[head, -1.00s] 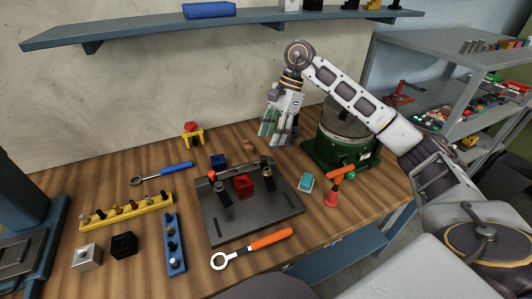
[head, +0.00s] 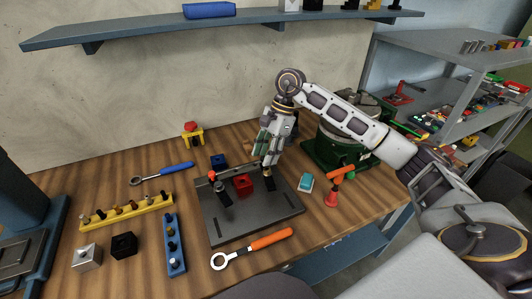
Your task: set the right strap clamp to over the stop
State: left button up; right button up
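The dark fixture plate (head: 245,222) lies on the wooden bench with a red block (head: 242,184) on it. The right strap clamp (head: 269,182) is a small black strap at the plate's right side; its upper part is hidden behind my gripper. The left strap clamp (head: 223,194) is a similar black strap left of the red block. My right gripper (head: 266,160) points down just above the right strap clamp, its fingertips at or very near the clamp's top. Whether the fingers touch or grip it cannot be told. The stop cannot be made out clearly. My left gripper is out of view.
A blue block (head: 218,161) sits behind the plate. A teal block (head: 306,182) and a red tool with an orange handle (head: 335,187) stand to the right. A green round machine (head: 338,148) stands behind my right forearm. An orange-handled wrench (head: 252,248) lies in front.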

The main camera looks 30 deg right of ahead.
grip_shut()
